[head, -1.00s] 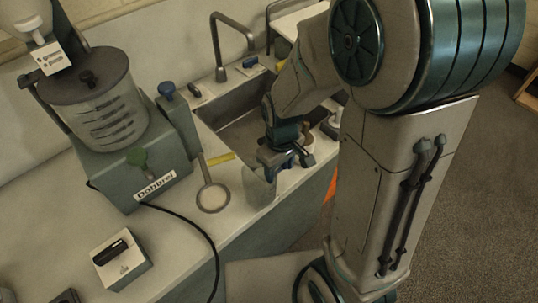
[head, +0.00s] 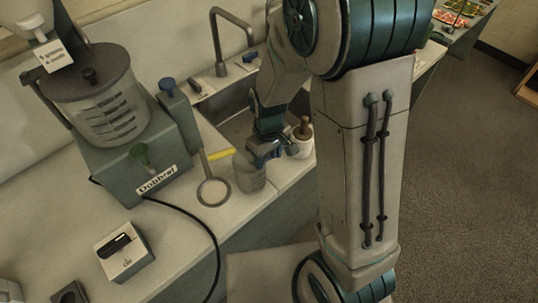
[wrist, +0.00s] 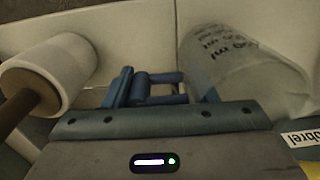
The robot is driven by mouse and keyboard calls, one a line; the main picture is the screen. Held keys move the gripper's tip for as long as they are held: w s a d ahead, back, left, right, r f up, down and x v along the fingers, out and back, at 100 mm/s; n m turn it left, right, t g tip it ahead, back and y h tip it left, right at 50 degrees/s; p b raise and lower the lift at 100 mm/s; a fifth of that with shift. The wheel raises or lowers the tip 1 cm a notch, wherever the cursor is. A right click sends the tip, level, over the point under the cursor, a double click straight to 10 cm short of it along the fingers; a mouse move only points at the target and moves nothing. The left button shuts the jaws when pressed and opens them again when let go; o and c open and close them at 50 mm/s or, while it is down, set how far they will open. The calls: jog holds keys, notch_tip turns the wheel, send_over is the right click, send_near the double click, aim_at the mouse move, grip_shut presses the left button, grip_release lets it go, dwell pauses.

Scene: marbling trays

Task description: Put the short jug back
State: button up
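The short jug (head: 249,172) is a translucent, pale grey vessel low over the counter's front part. It also shows at the right of the wrist view (wrist: 245,62), with dark volume writing on its side. My gripper (head: 267,153) is at the jug's right side, fingers pointing down. The wrist view shows its blue fingers (wrist: 165,90) at the jug's handle side, and it appears shut on the jug. The exact contact, and whether the jug's base touches the counter, are hard to see.
A white mortar (head: 303,140) with a brown pestle stands close to the right of my gripper. A round ring-shaped tool (head: 214,192) lies to the left. The grey-green appliance (head: 145,165) stands further left, its cable crossing the counter. A sink (head: 235,125) lies behind.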

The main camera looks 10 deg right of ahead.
jog(key=o, duration=0.4)
jog(key=shift+r, duration=0.1)
notch_tip(320, 180, up, 11)
jog(key=shift+r, duration=0.2)
jog(key=s+d+r+m+t, duration=0.1)
jog(key=s+d+r+m, duration=0.1)
jog(key=s+d, duration=0.1)
jog(key=s+d+r+m+t, duration=0.1)
jog(key=s+d+r+m, duration=0.1)
jog(key=s+r, duration=0.1)
jog(key=s+d+r+m+t, duration=0.1)
jog(key=s+d+r+m, duration=0.1)
jog(key=s, duration=0.3)
jog(key=shift+s+d+r+m+t, duration=0.1)
jog(key=shift+d+m+t, duration=0.05)
jog(key=shift+d, duration=0.25)
jog(key=shift+d+r+m+t, duration=0.1)
jog(key=shift+d+m+t, duration=0.05)
jog(key=shift+d, duration=0.25)
